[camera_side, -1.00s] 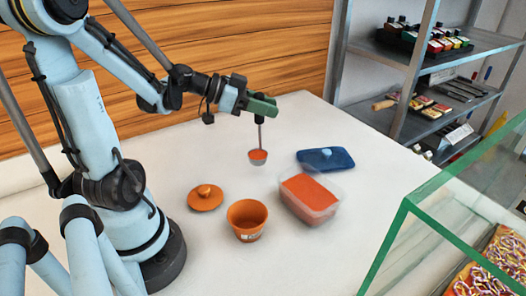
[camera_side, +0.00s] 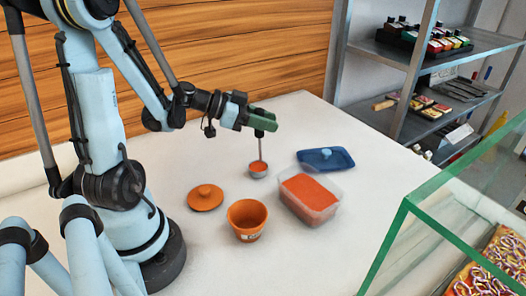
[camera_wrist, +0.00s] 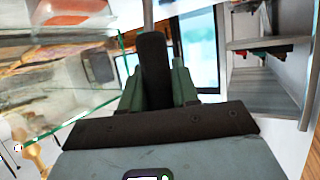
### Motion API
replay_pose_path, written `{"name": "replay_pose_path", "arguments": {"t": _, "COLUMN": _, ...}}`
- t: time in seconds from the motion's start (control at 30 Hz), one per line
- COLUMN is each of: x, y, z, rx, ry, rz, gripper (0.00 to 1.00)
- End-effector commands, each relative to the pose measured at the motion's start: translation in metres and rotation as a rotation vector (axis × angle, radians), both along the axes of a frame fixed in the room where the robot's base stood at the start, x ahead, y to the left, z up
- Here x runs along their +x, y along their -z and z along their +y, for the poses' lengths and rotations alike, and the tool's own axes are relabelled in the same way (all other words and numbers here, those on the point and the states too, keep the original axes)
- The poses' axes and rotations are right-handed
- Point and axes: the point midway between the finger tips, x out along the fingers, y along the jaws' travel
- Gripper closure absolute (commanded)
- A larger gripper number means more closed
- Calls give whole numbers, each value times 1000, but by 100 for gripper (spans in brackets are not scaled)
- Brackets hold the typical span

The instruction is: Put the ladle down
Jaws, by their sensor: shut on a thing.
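My gripper (camera_side: 262,119) is shut on the ladle's handle above the white counter. The ladle (camera_side: 259,160) hangs nearly upright, its small bowl low and holding red sauce. The bowl is close to the counter top; I cannot tell whether it touches. In the wrist view my gripper's green fingers (camera_wrist: 160,85) close around the dark ladle handle (camera_wrist: 154,65); the ladle's bowl is hidden there.
An orange pot (camera_side: 247,221) stands open in front, with its orange lid (camera_side: 205,197) to the left. A clear tub of red sauce (camera_side: 328,214) and its blue lid (camera_side: 326,159) are right of the ladle. A green-edged glass case (camera_side: 408,207) stands at right.

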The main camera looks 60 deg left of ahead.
Motion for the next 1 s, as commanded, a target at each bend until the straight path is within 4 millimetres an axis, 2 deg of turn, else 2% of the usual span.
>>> {"name": "replay_pose_path", "arguments": {"t": 0.1, "x": 0, "y": 2, "z": 0, "rx": 0, "ry": 0, "rz": 0, "gripper": 100}}
{"name": "replay_pose_path", "arguments": {"t": 0.13, "x": 0, "y": 3, "z": 0, "rx": 0, "ry": 0, "rz": 0, "gripper": 69}}
{"name": "replay_pose_path", "arguments": {"t": 0.3, "x": 0, "y": 2, "z": 0, "rx": 0, "ry": 0, "rz": 0, "gripper": 45}}
{"name": "replay_pose_path", "arguments": {"t": 0.67, "x": 0, "y": 0, "z": 0, "rx": 0, "ry": 0, "rz": 0, "gripper": 45}}
{"name": "replay_pose_path", "arguments": {"t": 1.0, "x": -39, "y": -18, "z": 21, "rx": 0, "ry": -6, "rz": 0, "gripper": 45}}
